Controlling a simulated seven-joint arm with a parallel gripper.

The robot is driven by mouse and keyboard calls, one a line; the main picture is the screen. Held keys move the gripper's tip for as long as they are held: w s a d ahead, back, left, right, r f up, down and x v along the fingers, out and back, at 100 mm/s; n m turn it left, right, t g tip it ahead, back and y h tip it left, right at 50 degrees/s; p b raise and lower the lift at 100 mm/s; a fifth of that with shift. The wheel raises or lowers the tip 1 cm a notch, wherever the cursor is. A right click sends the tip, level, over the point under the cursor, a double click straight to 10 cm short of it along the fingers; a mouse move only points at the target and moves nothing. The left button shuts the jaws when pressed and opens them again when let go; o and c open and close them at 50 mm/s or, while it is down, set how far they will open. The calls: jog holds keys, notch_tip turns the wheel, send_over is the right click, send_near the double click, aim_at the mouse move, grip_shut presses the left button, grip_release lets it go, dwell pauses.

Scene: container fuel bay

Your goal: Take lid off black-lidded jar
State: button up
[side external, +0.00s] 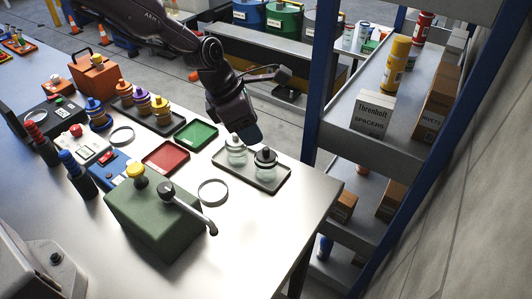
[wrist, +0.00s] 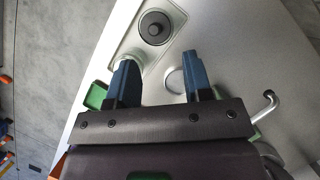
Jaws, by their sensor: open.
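The black-lidded jar (side external: 265,166) is clear glass with a black knobbed lid (side external: 265,155). In the side view my gripper (side external: 249,132) hangs just above and behind the jars, touching neither.
A green box (side external: 150,215) with a crank handle (side external: 190,208) stands in front. Loaded shelves (side external: 370,105) rise at the right.

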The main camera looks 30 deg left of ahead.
aim_at(266, 148)
jog(key=x, duration=0.7)
jog(key=shift+w+a+f, duration=0.1)
jog(key=shift+w, duration=0.35)
jog(key=shift+c, duration=0.2)
grip_shut()
